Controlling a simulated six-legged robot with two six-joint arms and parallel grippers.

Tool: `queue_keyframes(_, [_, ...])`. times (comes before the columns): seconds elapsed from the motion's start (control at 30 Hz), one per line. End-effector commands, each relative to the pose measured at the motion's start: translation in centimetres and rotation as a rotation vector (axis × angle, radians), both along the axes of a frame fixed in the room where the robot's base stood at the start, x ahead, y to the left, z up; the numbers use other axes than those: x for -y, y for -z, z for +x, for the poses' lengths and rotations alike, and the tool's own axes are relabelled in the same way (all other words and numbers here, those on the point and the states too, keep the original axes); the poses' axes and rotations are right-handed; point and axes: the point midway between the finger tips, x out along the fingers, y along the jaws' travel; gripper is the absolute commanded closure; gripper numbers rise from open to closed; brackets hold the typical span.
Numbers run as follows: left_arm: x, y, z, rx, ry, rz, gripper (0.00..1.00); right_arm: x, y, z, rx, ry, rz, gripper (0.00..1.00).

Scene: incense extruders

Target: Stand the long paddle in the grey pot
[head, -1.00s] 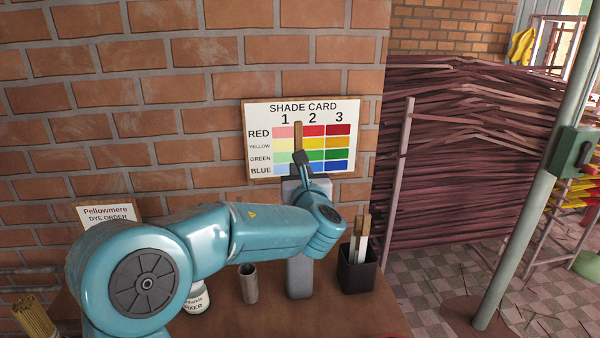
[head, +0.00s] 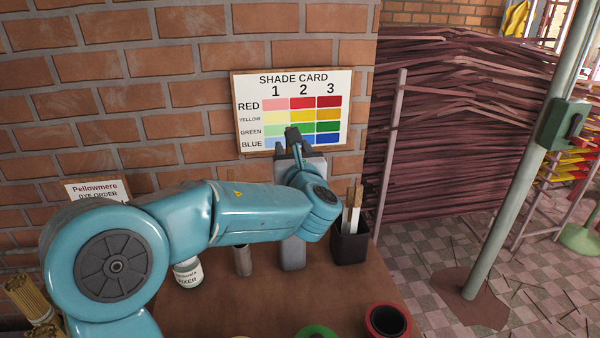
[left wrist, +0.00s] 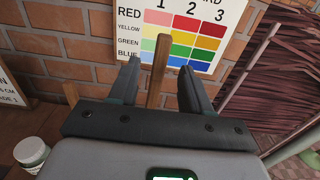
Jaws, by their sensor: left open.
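The long wooden paddle (left wrist: 157,75) rises upright between the spread fingers of my left gripper (left wrist: 158,85) in the left wrist view. Its lower end is hidden behind the gripper body, and I cannot make it out in the head view. A tall grey pot (head: 292,254) stands on the table directly below my left gripper (head: 293,140); the arm hides its upper part. I cannot see whether the paddle's foot is inside the pot. My left gripper is open and points at the wall. My right gripper is not in view.
A dark box (head: 349,246) with upright sticks stands right of the pot. A small brownish-grey cylinder (head: 243,261) and a white fixer jar (head: 187,273) stand left. A red-rimmed bowl (head: 386,321) is in front. The shade card (head: 243,108) hangs behind on the brick wall.

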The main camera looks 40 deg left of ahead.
Motion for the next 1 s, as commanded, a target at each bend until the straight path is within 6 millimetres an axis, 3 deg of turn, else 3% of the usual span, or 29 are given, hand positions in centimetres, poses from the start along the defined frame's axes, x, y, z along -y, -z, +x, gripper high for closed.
queue_keyframes(0.3, [6.8,0.0,-5.3,0.003,0.006,0.000,0.52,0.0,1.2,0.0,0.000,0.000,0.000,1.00])
queue_keyframes(0.5, [9.6,-0.1,-7.6,0.004,0.004,0.000,0.52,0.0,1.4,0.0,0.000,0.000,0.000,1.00])
queue_keyframes(1.0, [10.7,0.0,-8.6,0.001,-0.001,0.000,0.52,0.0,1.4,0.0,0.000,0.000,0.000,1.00])
